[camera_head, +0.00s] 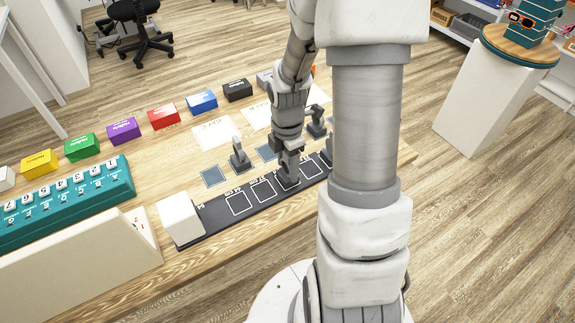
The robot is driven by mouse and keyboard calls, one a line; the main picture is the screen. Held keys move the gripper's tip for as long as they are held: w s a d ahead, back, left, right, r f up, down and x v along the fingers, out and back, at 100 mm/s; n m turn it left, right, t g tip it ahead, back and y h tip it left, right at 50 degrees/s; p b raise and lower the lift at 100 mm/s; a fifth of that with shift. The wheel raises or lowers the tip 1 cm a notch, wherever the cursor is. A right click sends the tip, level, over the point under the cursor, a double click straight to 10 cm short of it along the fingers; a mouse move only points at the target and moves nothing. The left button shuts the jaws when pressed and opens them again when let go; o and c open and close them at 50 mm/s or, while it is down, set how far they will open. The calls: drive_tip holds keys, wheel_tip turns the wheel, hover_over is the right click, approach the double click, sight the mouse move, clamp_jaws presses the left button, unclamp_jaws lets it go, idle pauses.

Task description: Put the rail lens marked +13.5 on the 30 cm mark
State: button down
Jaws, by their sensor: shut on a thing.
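The dark rail (215,222) lies along the front of the wooden table, with white outlined squares and small centimetre labels that I cannot read surely. My gripper (289,163) points down over the rail, shut on a small grey rail lens (288,181). The lens's base is at one of the rail's squares; I cannot tell whether it touches. Its marking is not readable. Another grey lens holder (239,157) stands upright behind the rail, and a further dark one (317,122) stands farther right. My arm hides the rail's right part.
A white block (181,218) stands at the rail's left end. Blue-grey pads (213,177) and white cards (213,132) lie behind the rail. Several coloured boxes (124,131) line the back. A teal letter rack (70,205) and a cream panel (85,262) are at left.

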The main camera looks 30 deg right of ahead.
drive_tip(key=shift+c, duration=0.6)
unclamp_jaws()
drive_tip(key=shift+f, duration=0.1)
wheel_tip(320, 180, up, 12)
drive_tip(key=p, duration=0.3)
drive_tip(key=shift+r, duration=0.2)
